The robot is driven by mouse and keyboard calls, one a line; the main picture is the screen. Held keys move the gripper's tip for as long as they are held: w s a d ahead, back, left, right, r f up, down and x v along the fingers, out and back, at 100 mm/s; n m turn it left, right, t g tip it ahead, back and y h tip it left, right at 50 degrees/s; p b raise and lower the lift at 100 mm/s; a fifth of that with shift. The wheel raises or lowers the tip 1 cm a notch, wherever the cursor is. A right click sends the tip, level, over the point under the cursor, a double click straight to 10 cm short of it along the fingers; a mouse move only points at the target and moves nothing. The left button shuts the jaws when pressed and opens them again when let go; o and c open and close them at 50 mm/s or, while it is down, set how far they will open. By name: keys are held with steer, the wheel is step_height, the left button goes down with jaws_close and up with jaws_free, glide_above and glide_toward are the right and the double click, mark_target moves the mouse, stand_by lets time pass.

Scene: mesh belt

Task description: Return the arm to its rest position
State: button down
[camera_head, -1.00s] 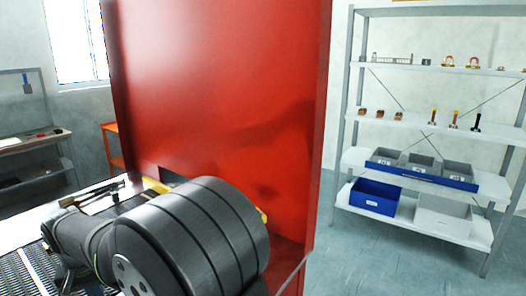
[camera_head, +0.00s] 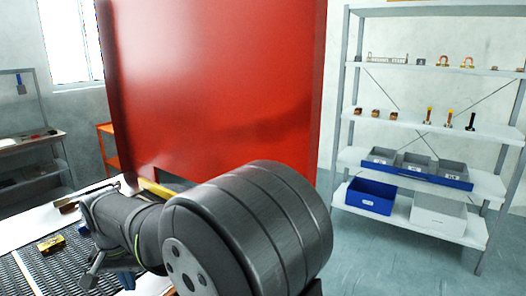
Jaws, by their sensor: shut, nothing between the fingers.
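My arm fills the lower middle, with a large dark ribbed joint in front and the wrist reaching left over the mesh belt (camera_head: 32,277). My gripper (camera_head: 92,272) shows only in part below the wrist, small and close to the belt's right side. It is shut, and I see nothing held in it. A small yellow-brown block (camera_head: 51,244) lies on the belt, left of the wrist and apart from it. A blue item (camera_head: 125,281) shows partly below the wrist; the arm hides the rest.
A tall red panel (camera_head: 215,80) stands close behind the arm. A grey shelf rack (camera_head: 420,125) at right holds small parts, a blue bin (camera_head: 371,196) and a grey bin (camera_head: 438,213). A workbench (camera_head: 30,145) stands at far left. Floor before the rack is clear.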

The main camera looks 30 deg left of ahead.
steer(key=w+d+f+m, duration=0.2)
steer(key=w+d, duration=0.1)
steer(key=d, duration=0.1)
steer(key=w+d+f+m, duration=0.2)
steer(key=w+d, duration=0.1)
steer(key=d, duration=0.2)
steer(key=w+d+f+m, duration=0.2)
steer(key=w+d, duration=0.1)
steer(key=d, duration=0.2)
steer(key=shift+m+g+h, duration=0.3)
steer(key=shift+m+h, duration=0.1)
steer(key=shift+w+d+f+m, duration=0.2)
steer(key=shift+d+m, duration=0.2)
steer(key=shift+d, duration=0.25)
